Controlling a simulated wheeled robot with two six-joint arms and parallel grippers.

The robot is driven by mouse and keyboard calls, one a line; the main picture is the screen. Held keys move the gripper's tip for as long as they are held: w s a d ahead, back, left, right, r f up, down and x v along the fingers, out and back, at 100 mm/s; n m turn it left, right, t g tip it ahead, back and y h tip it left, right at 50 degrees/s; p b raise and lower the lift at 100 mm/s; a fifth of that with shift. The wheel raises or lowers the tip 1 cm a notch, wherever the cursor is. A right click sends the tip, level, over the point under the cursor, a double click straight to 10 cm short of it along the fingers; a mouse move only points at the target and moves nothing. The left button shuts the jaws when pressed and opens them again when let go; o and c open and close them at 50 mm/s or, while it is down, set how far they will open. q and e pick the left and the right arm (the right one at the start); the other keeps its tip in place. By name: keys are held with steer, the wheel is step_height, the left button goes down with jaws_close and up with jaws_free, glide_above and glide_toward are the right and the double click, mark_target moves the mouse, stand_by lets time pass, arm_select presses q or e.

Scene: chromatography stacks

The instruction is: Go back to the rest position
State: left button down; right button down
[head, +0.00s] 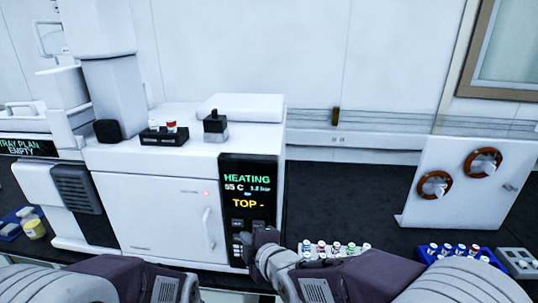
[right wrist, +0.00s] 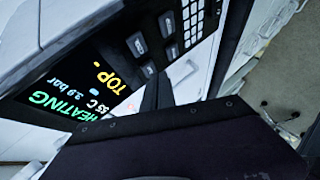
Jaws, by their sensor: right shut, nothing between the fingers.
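My right gripper (head: 264,238) is shut and empty, right in front of the lower part of the instrument's dark control panel (head: 248,172). Its narrow dark fingers (right wrist: 158,92) show in the right wrist view beside the keypad (right wrist: 178,28). I cannot tell whether the tips touch the panel. The screen reads HEATING and TOP - with a temperature and a pressure. My left arm reaches in at the lower left of the head view, but its gripper fingers do not show.
The white instrument (head: 150,195) fills the left centre, with a small black vial rack (head: 164,138) on top. A white panel with two round ports (head: 465,205) stands at right. A blue vial tray (head: 462,254) and grey rack (head: 518,262) are front right.

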steer(key=w+d, duration=0.1)
steer(key=d, duration=0.1)
steer(key=w+d+r+m+h, duration=0.1)
steer(key=d, duration=0.2)
steer(key=w+d+r+m+t+p, duration=0.1)
steer(key=d, duration=0.1)
steer(key=shift+w+d+h, duration=0.1)
steer(key=shift+d+h, duration=0.15)
steer(key=shift+h, duration=0.15)
steer(key=s+d+f+m+g+h+p, duration=0.1)
steer(key=s+d+f+m+h, duration=0.15)
steer(key=d, duration=0.45)
steer(key=s+d+f+m+g+h+p, duration=0.15)
steer(key=d+m, duration=0.25)
steer(key=d, duration=0.4)
steer(key=s+d+f+m+g, duration=0.2)
steer(key=s+f+m+g, duration=0.2)
steer(key=s, duration=0.4)
steer(key=s+d+f+m+g+h, duration=0.1)
steer(key=s+f+m+g, duration=0.3)
steer(key=s+m, duration=0.5)
steer(key=shift+s+d+f, duration=0.3)
steer(key=shift+d+f, duration=0.55)
